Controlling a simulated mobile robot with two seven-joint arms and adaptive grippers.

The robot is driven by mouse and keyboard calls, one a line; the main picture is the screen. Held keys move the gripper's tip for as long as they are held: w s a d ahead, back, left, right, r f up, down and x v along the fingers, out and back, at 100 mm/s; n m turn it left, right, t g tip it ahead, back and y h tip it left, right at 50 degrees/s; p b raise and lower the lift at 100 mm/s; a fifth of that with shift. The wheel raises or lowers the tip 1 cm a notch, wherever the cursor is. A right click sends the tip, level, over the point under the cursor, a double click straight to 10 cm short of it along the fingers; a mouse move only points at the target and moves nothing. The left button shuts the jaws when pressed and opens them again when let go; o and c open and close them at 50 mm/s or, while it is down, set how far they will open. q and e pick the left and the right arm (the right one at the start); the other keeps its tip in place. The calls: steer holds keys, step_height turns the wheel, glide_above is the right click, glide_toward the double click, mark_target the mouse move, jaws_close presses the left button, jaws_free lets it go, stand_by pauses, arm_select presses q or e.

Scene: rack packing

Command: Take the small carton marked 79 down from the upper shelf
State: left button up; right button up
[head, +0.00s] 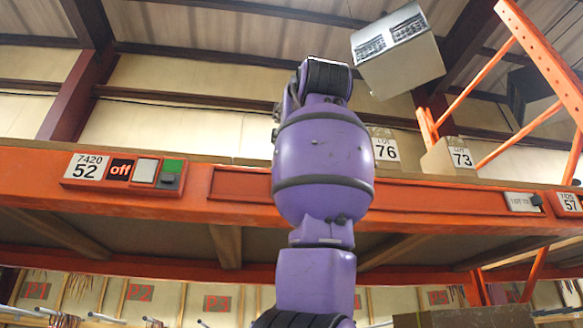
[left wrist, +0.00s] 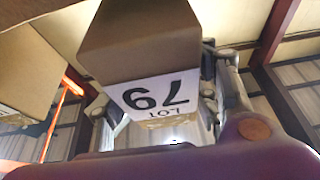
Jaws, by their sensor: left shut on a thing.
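The small carton marked 79 (left wrist: 158,62) fills the middle of the left wrist view, its LOT 79 label upside down. My left gripper (left wrist: 163,112) is shut on it, a grey finger at each side. In the head view a purple arm of mine rises through the middle and hides part of the upper shelf (head: 240,183); its fingers do not show clearly. A tilted carton (head: 400,68) with two dark-printed white labels appears high at the upper right, above the shelf; I cannot tell whether it is the held one. My right gripper is not in view.
Cartons marked 76 (head: 385,150) and 73 (head: 452,158) stand on the upper shelf, right of my arm. Orange rack braces (head: 545,40) rise at the right. Another carton (left wrist: 25,65) is close at the left in the left wrist view. The shelf left of my arm looks clear.

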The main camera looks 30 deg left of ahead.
arm_select(q)
steer(key=s+d, duration=0.8)
steer(key=s, duration=0.3)
steer(key=shift+s+d, duration=0.35)
stand_by(0.5)
